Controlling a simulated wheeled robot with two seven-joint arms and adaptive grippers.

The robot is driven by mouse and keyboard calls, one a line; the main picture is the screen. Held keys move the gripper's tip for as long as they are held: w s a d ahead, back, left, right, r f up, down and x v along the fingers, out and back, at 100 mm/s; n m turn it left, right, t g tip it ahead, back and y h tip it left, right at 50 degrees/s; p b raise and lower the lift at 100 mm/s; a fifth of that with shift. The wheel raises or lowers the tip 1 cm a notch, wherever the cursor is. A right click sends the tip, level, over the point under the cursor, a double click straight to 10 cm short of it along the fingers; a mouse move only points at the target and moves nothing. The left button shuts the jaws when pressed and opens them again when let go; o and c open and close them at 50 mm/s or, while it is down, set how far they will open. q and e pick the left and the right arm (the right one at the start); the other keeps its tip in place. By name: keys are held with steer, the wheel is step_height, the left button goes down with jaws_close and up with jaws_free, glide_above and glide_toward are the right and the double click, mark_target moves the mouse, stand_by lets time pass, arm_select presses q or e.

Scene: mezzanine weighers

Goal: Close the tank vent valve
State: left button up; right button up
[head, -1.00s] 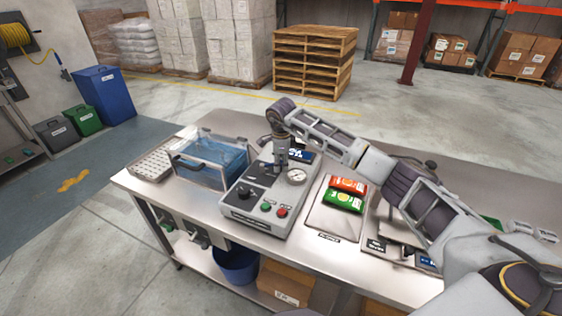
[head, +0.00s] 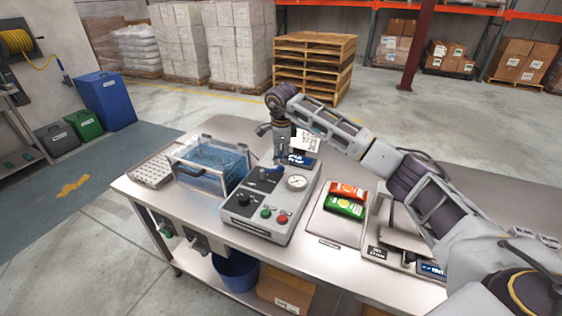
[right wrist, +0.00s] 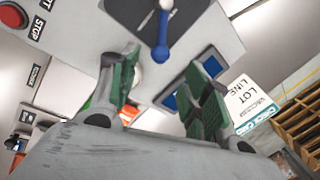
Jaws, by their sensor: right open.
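The grey control box (head: 262,205) stands on the steel bench and carries a round gauge, a black knob, and green and red buttons. A small blue-handled lever (head: 271,174) on its top looks like the vent valve; it also shows in the right wrist view (right wrist: 161,42). The clear tank (head: 208,168) with blue water stands left of the box. My right gripper (head: 281,160) points down above the back of the box. In the right wrist view, my open right gripper (right wrist: 165,88) has its green-padded fingers apart, with the lever beyond the gap and no visible contact. My left gripper is out of view.
A perforated tray (head: 152,171) lies left of the tank. Red and green packets (head: 346,199) lie on a plate right of the box. A white printed card (head: 306,142) stands behind the box, close to my right gripper. My right arm spans the bench's right side.

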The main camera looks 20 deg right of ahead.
steer(key=shift+s+a+r, duration=0.1)
steer(key=shift+s+r, duration=0.15)
steer(key=shift+r, duration=0.9)
steer(key=shift+s+a+r, duration=0.1)
steer(key=shift+s+r, duration=0.1)
steer(key=shift+r, duration=0.9)
